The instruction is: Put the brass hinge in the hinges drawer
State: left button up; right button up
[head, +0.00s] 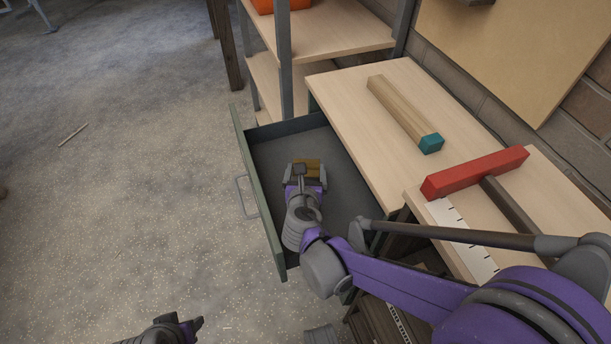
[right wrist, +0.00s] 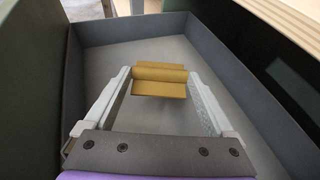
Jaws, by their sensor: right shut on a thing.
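The brass hinge (head: 314,167) is held between the fingertips of my right gripper (head: 305,172), over the grey floor of the pulled-out drawer. In the right wrist view the hinge (right wrist: 160,74) spans between the two fingers of the right gripper (right wrist: 160,82), with the drawer walls around it. The gap between hinge and drawer floor is hard to judge. The drawer (head: 262,205) has a green front with a handle and looks empty apart from the hinge. No label shows. My left gripper (head: 190,326) is at the bottom edge, away from the drawer; its jaw opening is unclear.
The wooden bench top (head: 360,95) is right of the drawer. A shelf rack (head: 320,35) stands behind.

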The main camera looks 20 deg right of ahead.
jog(key=shift+f, duration=0.8)
jog(key=shift+f, duration=0.1)
jog(key=shift+f+b, duration=0.55)
jog(key=shift+b, duration=0.05)
jog(key=o, duration=1.2)
jog(key=shift+c, duration=0.2)
jog(key=shift+r, duration=0.1)
jog(key=shift+r+p, duration=0.35)
jog(key=p+v, duration=0.2)
jog(key=v, duration=0.5)
jog(key=shift+s+r, duration=0.25)
jog(key=shift+r, duration=0.05)
